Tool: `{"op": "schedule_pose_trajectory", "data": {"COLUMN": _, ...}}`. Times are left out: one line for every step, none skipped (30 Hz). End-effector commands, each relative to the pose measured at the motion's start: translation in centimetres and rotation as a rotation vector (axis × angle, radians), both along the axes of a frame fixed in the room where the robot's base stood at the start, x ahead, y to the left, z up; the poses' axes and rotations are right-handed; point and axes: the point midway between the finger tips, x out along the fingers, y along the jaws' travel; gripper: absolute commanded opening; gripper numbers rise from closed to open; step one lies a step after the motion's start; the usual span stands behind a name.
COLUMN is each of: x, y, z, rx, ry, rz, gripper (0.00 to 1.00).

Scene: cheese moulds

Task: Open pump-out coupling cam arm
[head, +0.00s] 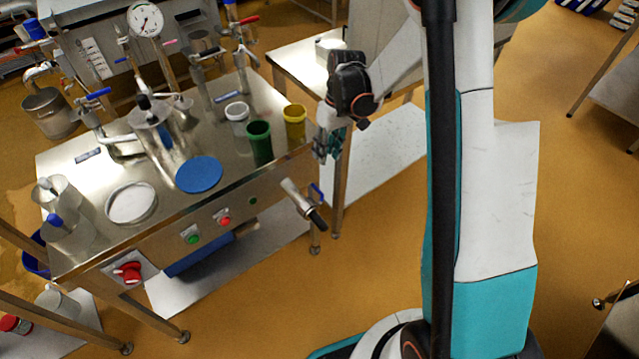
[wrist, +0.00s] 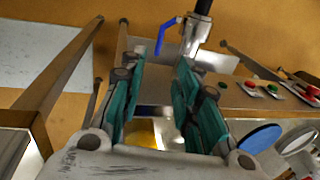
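The pump-out outlet (head: 300,203) is a short metal pipe with a black end, sticking out from the bench's front right. A blue lever (head: 317,193) sits on it. In the wrist view the metal outlet (wrist: 195,35) is at the top, beyond my fingertips, with the blue lever (wrist: 165,33) to its left and its black end (wrist: 203,6) cut by the frame edge. I cannot make out a separate cam arm. My gripper (head: 328,147) hangs beside the bench's right end, above the outlet. Its teal-padded fingers (wrist: 157,75) are open with nothing between them.
The steel bench (head: 225,172) carries a green cup (head: 259,144), a yellow cup (head: 295,123), a white cup (head: 237,112), a blue disc (head: 199,175) and pipework with a gauge (head: 145,19). Red and green buttons line its front. The floor in front is clear.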

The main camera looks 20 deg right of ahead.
Motion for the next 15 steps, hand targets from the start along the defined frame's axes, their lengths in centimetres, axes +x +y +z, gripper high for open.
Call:
{"op": "schedule_pose_trajectory", "data": {"x": 0.0, "y": 0.1, "z": -0.4, "rx": 0.001, "ry": 0.001, "rz": 0.001, "gripper": 0.30}}
{"op": "schedule_pose_trajectory", "data": {"x": 0.0, "y": 0.1, "z": -0.7, "rx": 0.001, "ry": 0.001, "rz": 0.001, "gripper": 0.30}}
{"op": "schedule_pose_trajectory", "data": {"x": 0.0, "y": 0.2, "z": -1.1, "rx": 0.001, "ry": 0.001, "rz": 0.001, "gripper": 0.30}}
{"op": "schedule_pose_trajectory", "data": {"x": 0.0, "y": 0.2, "z": -1.5, "rx": 0.001, "ry": 0.001, "rz": 0.001, "gripper": 0.30}}
{"op": "schedule_pose_trajectory", "data": {"x": -0.1, "y": 0.3, "z": -2.0, "rx": 0.000, "ry": 0.001, "rz": 0.001, "gripper": 0.30}}
{"op": "schedule_pose_trajectory", "data": {"x": -0.1, "y": 0.5, "z": -2.7, "rx": 0.000, "ry": 0.001, "rz": 0.001, "gripper": 0.30}}
{"op": "schedule_pose_trajectory", "data": {"x": -0.2, "y": 0.6, "z": -3.2, "rx": 0.000, "ry": 0.001, "rz": 0.001, "gripper": 0.30}}
{"op": "schedule_pose_trajectory", "data": {"x": -0.2, "y": 0.7, "z": -3.8, "rx": 0.000, "ry": 0.001, "rz": 0.001, "gripper": 0.30}}
{"op": "schedule_pose_trajectory", "data": {"x": -0.2, "y": 0.8, "z": -4.6, "rx": 0.000, "ry": 0.001, "rz": 0.002, "gripper": 0.30}}
{"op": "schedule_pose_trajectory", "data": {"x": -0.3, "y": 1.0, "z": -5.2, "rx": 0.000, "ry": 0.001, "rz": 0.002, "gripper": 0.30}}
{"op": "schedule_pose_trajectory", "data": {"x": -0.3, "y": 1.1, "z": -5.8, "rx": 0.000, "ry": 0.001, "rz": 0.002, "gripper": 0.30}}
{"op": "schedule_pose_trajectory", "data": {"x": -0.4, "y": 1.2, "z": -6.6, "rx": 0.000, "ry": 0.001, "rz": 0.002, "gripper": 0.30}}
{"op": "schedule_pose_trajectory", "data": {"x": -0.4, "y": 1.3, "z": -7.2, "rx": 0.000, "ry": 0.001, "rz": 0.002, "gripper": 0.30}}
{"op": "schedule_pose_trajectory", "data": {"x": -0.4, "y": 1.4, "z": -7.7, "rx": 0.000, "ry": 0.001, "rz": 0.002, "gripper": 0.30}}
{"op": "schedule_pose_trajectory", "data": {"x": -0.5, "y": 1.6, "z": -8.5, "rx": 0.000, "ry": 0.001, "rz": 0.002, "gripper": 0.30}}
